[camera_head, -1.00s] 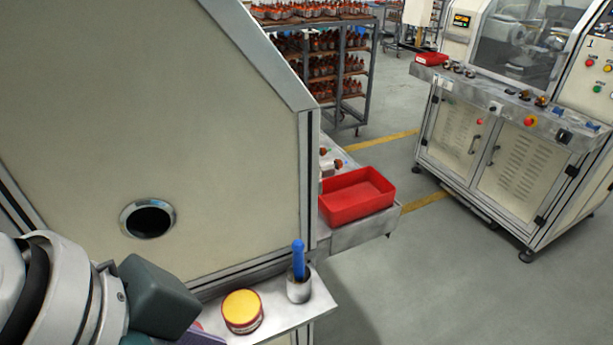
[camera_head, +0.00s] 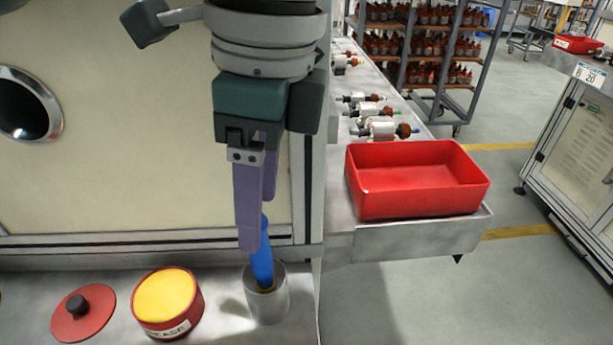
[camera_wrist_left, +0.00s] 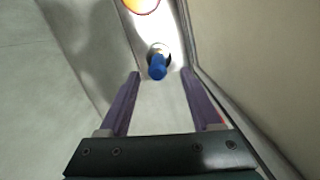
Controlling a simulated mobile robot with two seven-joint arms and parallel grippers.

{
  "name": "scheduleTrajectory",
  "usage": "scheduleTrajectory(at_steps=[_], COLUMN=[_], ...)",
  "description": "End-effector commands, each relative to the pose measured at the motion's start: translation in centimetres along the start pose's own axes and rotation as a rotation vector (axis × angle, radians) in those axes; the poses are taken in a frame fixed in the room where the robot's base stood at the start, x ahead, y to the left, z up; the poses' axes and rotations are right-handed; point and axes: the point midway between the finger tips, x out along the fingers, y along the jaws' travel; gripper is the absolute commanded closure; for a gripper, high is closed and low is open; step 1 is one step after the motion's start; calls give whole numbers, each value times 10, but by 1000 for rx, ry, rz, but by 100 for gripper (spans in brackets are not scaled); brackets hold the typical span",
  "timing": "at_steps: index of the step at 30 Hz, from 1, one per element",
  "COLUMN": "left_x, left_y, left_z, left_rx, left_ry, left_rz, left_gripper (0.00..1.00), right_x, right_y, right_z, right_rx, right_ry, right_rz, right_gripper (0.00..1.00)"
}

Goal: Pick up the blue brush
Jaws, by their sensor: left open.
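The blue brush (camera_head: 264,264) stands handle-up, slightly tilted, in a grey metal cup (camera_head: 267,302) on the metal shelf. My left gripper (camera_head: 258,235) points down over it with purple fingers apart and empty. In the head view one finger partly covers the top of the handle. The brush's lower end is hidden inside the cup. My right gripper is not in view.
A round red tin with a yellow top (camera_head: 167,300) and a red lid with a black knob (camera_head: 83,312) lie left of the cup. A red bin (camera_head: 417,200) stands at the right, with several armatures (camera_head: 385,130) behind it. A machine panel (camera_head: 150,120) rises behind the shelf.

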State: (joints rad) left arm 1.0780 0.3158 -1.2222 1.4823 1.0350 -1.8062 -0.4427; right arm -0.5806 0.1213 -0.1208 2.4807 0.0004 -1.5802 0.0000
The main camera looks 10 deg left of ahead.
Motion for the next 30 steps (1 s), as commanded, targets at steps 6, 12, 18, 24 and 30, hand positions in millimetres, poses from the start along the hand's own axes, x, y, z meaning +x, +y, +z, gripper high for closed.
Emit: scheduleTrajectory(at_steps=[6, 12, 18, 24, 30], left_x=[20, 53, 62, 61, 61], left_y=[2, 4, 4, 4, 4], left_z=[0, 0, -1, -1, -1], left_rx=[-1, -1, 1, 1, 1], left_ry=[-1, 0, 2, 2, 2], left_rz=[1, 1, -3, -3, -3], left_gripper=[35, 35, 35, 43, 66], right_x=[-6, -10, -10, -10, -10], right_y=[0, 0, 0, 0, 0], right_z=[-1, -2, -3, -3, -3], right_rx=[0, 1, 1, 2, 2], right_ry=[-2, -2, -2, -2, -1], right_rz=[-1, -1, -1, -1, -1], right_gripper=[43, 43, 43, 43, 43])
